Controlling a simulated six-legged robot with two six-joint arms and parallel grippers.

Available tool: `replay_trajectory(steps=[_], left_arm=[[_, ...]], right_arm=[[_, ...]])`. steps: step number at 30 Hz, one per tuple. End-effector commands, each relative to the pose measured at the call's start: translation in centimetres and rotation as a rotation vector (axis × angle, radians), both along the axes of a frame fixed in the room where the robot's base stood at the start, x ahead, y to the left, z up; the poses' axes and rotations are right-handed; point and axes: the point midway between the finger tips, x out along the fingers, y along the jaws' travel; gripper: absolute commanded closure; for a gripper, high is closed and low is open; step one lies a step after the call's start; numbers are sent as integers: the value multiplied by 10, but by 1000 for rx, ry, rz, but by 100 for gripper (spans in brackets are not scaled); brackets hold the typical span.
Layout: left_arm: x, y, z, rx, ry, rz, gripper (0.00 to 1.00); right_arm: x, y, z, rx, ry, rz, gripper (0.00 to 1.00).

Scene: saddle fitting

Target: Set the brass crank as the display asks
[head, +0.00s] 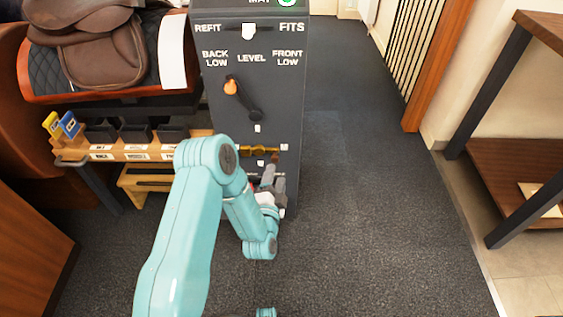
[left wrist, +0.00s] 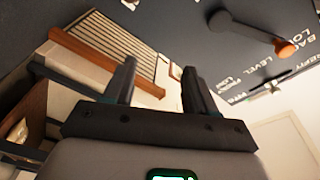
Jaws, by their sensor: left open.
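The brass crank (head: 260,149) is a small brass bar low on the front of the dark grey panel (head: 282,95). It lies roughly level, with pale marks around it. Which end carries its handle I cannot tell. The display (head: 287,2) is cut off at the top edge; only part of a word and a green disc show. My left gripper (head: 272,183) is just below the crank, near the panel, partly hidden by its own arm. In the left wrist view its fingers (left wrist: 162,88) are apart with nothing between them; the crank does not show there.
Above the crank is a lever with an orange knob (head: 230,87), tilted toward BACK LOW. A white slider (head: 249,31) sits between REFIT and FITS. A saddle (head: 90,45) and a wooden rack (head: 135,152) stand left. Carpet right of the panel is clear; a shelf (head: 520,165) stands far right.

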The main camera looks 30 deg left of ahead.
Motion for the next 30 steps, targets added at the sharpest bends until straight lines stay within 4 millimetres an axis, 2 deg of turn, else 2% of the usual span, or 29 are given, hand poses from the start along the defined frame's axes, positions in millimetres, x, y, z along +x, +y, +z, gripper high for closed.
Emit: replay_trajectory(steps=[1,7,12,16,20,30], left_arm=[[-2,5,-22,-1,5,9,44],[-9,17,-58,-5,19,32,44],[-14,24,-75,-6,28,43,44],[-10,29,-77,-6,29,47,44],[8,37,-76,-4,25,48,44],[83,69,-78,-4,25,47,44]], right_arm=[[0,0,-18,0,0,-1,100],[0,0,-45,0,0,-1,100],[0,0,-58,0,-1,-1,100],[0,0,-61,0,-1,-1,100],[1,-1,-65,-1,-2,-5,100],[5,-5,-84,-4,-9,-21,100]])
